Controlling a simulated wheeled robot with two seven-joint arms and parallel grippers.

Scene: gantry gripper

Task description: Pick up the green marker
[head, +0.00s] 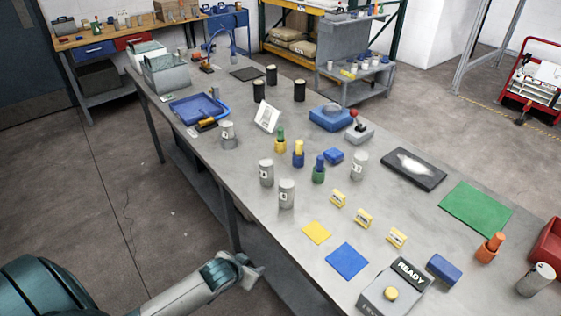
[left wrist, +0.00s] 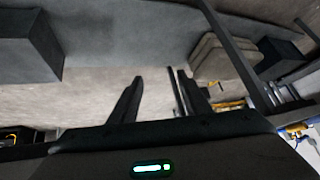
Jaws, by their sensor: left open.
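The green marker (head: 280,133) stands upright in a small yellow holder (head: 280,147) near the middle of the grey table (head: 225,165). My left gripper (head: 254,272) is low in the head view, beside the table's near-left edge and well apart from the marker. In the left wrist view its two dark fingers (left wrist: 158,92) are spread with nothing between them. The marker cannot be made out in the left wrist view. My right gripper is not in view.
A yellow marker (head: 298,146) in a blue holder and a blue marker (head: 319,162) in a green holder stand close by. Grey cans (head: 266,173) (head: 287,195) stand in front. A white card stand (head: 267,117) is behind. The table edge (head: 205,175) lies between gripper and marker.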

